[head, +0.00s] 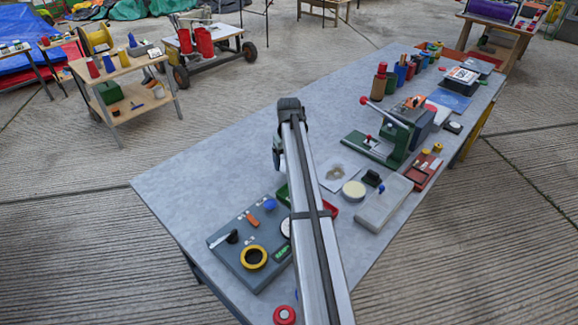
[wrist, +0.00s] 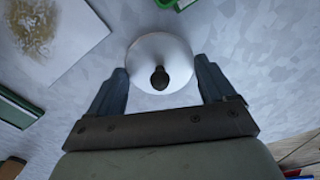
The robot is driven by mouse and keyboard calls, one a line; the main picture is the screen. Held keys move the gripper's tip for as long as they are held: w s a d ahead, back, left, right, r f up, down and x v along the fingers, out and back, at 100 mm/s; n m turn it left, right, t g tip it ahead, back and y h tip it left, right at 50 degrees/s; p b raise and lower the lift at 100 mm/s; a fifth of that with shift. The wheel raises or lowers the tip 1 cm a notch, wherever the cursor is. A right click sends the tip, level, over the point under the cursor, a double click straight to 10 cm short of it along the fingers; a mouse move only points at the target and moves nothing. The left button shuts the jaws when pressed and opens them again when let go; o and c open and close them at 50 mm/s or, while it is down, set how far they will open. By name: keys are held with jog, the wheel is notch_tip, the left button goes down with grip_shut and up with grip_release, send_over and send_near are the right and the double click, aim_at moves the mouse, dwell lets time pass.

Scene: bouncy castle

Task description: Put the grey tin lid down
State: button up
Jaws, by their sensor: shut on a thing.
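The grey tin lid (wrist: 148,48) is a pale round disc with a dark knob at its middle, seen from above in the wrist view. My gripper (wrist: 161,80) is shut on it, with one dark finger at each side of the rim. Bench top shows around the lid. I cannot tell whether the lid touches the bench or hangs a little above it. In the head view my own arm covers most of the gripper and the lid, near the middle of the grey bench (head: 215,165).
A stained sheet (head: 338,174) lies close by, and also shows in the wrist view (wrist: 45,35). A green press (head: 398,135), a cream round piece (head: 353,190) and a dark panel with a yellow ring (head: 251,269) stand nearby.

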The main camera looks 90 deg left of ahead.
jog(key=shift+f, duration=1.3)
jog(key=shift+f, duration=0.15)
jog(key=o, duration=0.9)
jog(key=shift+c, duration=0.2)
notch_tip(320, 180, up, 12)
jog(key=shift+r, duration=0.15)
